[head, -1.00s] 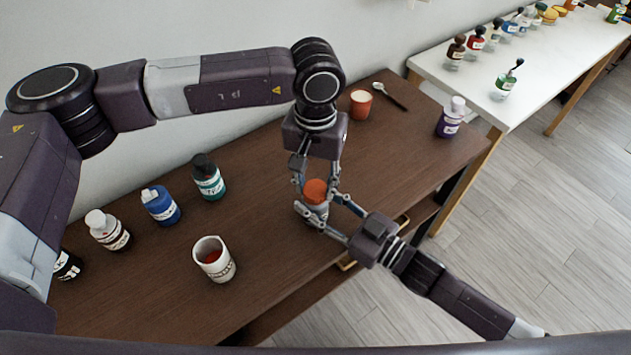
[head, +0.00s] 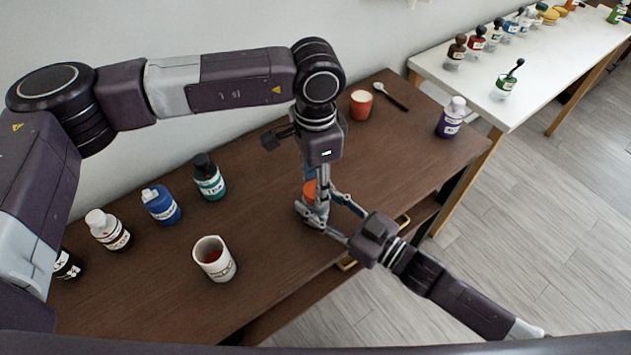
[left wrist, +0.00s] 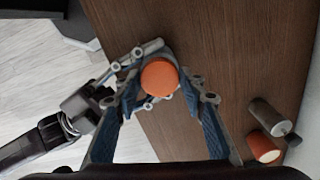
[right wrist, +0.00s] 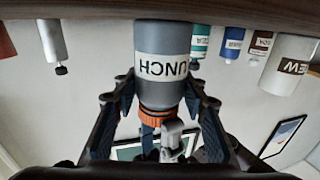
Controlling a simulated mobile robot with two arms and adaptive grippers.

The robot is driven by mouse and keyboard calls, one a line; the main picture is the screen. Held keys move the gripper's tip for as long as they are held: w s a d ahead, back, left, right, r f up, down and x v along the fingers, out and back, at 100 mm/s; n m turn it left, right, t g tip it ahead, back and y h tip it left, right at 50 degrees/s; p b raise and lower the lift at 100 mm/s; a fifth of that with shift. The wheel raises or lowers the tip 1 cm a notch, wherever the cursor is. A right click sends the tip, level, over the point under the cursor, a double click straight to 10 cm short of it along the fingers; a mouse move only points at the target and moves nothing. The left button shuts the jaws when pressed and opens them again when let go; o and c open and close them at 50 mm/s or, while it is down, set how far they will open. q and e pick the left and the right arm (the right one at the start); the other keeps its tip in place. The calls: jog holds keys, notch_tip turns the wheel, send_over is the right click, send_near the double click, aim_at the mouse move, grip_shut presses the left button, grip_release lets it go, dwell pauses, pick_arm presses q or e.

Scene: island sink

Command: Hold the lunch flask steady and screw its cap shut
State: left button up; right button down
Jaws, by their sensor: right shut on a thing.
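The lunch flask (right wrist: 161,38) is grey with a white label and shows upside down in the right wrist view. Its orange cap (left wrist: 159,78) sits on top, seen from above in the left wrist view and partly hidden in the head view (head: 309,190). My right gripper (head: 323,213) is shut on the flask's body from the side, low over the table. My left gripper (head: 321,192) points straight down over the cap. Its fingers stand open on either side of the cap, with small gaps. The cap's threads are hidden.
A white mug (head: 214,262), blue bottle (head: 161,206) and teal-labelled bottle (head: 208,180) stand left on the brown table (head: 270,270). A white table (head: 545,85) holds several small bottles.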

pick_arm(q)
jog(key=o, duration=0.3)
jog(key=shift+r, duration=2.25)
jog(key=shift+c, duration=0.4)
